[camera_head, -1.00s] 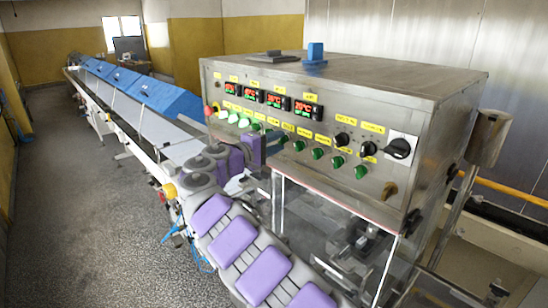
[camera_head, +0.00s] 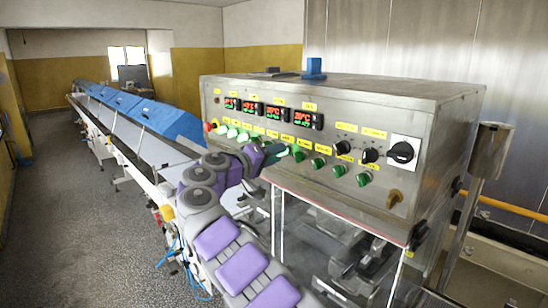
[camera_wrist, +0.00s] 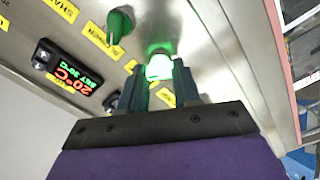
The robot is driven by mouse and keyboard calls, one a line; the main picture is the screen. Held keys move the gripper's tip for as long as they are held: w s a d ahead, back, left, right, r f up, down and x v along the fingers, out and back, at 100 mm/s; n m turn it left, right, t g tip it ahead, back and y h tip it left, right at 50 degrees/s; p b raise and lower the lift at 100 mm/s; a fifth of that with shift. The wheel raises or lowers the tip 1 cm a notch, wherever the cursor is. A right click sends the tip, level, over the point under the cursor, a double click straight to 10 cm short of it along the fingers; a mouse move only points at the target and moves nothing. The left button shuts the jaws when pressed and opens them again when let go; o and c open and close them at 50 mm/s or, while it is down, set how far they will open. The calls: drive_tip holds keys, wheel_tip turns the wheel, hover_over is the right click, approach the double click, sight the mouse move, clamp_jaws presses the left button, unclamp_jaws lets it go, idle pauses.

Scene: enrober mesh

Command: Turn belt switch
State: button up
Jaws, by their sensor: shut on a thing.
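A steel control box (camera_head: 350,103) carries a row of green rotary switches below red and green displays. My gripper (camera_head: 283,153) reaches the front panel from the left. Its dark fingers are shut on a green switch (camera_head: 298,153). The wrist view shows the same switch (camera_wrist: 160,65) glowing bright green between the fingertips of my gripper (camera_wrist: 160,82). The yellow labels around it are partly hidden or unreadable, so I cannot tell its name. A neighbouring unlit green switch (camera_wrist: 120,23) sits at its upper left in the wrist view.
Black knobs (camera_head: 370,156) and a larger black rotary switch (camera_head: 402,152) sit right of the green row. A round red button (camera_head: 208,127) is at the left end. A clear-sided housing is below the panel. A long conveyor with blue covers (camera_head: 165,118) runs back left.

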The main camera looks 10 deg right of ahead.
drive_tip(key=shift+f, duration=0.35)
drive_tip(key=o, duration=1.1)
drive_tip(key=shift+w+r, duration=0.1)
drive_tip(key=shift+w, duration=0.1)
drive_tip(key=shift+c, duration=0.2)
drive_tip(key=shift+s+r, duration=0.1)
drive_tip(key=shift+s, duration=0.05)
drive_tip(key=v, duration=1.7)
drive_tip(key=shift+a+p, duration=0.3)
drive_tip(key=shift+p, duration=0.1)
